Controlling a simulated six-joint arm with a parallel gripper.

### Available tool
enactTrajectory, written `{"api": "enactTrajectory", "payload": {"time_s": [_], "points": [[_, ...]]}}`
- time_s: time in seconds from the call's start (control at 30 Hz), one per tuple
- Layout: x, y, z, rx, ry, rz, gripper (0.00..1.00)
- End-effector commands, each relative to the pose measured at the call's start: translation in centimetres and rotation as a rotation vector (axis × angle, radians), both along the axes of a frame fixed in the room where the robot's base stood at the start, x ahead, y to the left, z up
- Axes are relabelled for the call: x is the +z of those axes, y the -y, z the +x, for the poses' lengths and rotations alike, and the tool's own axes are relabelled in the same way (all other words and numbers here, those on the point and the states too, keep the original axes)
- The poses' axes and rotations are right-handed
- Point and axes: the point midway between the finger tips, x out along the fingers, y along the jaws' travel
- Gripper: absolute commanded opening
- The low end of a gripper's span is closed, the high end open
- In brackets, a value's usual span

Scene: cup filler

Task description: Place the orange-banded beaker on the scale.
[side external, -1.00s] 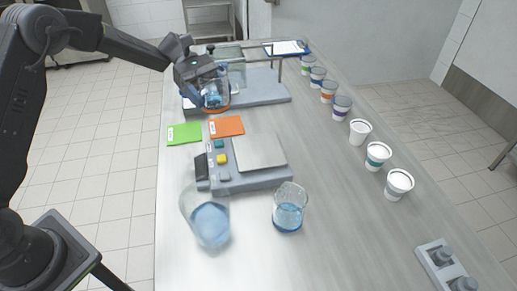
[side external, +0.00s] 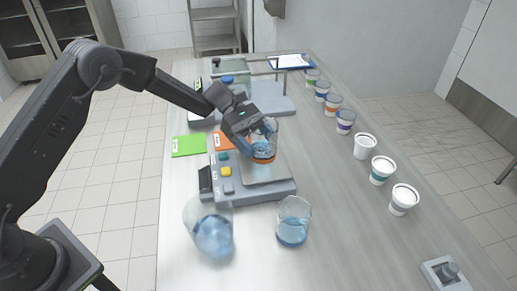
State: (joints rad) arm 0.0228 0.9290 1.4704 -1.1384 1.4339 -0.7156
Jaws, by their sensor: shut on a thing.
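The orange-banded beaker (side external: 264,153) holds blue liquid and is upright in the side external view. My gripper (side external: 264,134) is shut on it from the left and back. The beaker is over the back part of the metal plate of the front scale (side external: 262,173). I cannot tell whether its base touches the plate. My gripper covers part of the beaker's left side.
Two beakers of blue liquid stand in front of the scale, a large one (side external: 209,232) and a smaller one (side external: 293,222). A green card (side external: 188,146) and an orange card (side external: 226,140) lie behind it. Several cups (side external: 380,170) line the right. A second device (side external: 272,103) stands behind.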

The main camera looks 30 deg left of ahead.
Motion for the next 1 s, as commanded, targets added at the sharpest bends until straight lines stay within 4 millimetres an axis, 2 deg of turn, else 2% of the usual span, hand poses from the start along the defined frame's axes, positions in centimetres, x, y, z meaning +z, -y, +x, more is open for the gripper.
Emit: {"api": "enactTrajectory", "payload": {"time_s": [0.17,0.57,0.6,0.83,1.0], "points": [[-2.4,0.0,0.0,0.000,-0.002,0.000,0.41],[-2.9,0.0,0.0,0.000,0.000,-0.001,0.41],[-2.9,0.0,0.0,0.000,0.000,0.000,0.75],[-2.8,0.0,0.0,0.000,0.000,0.000,0.97],[-2.8,0.0,0.0,0.000,0.000,0.000,0.97]]}}
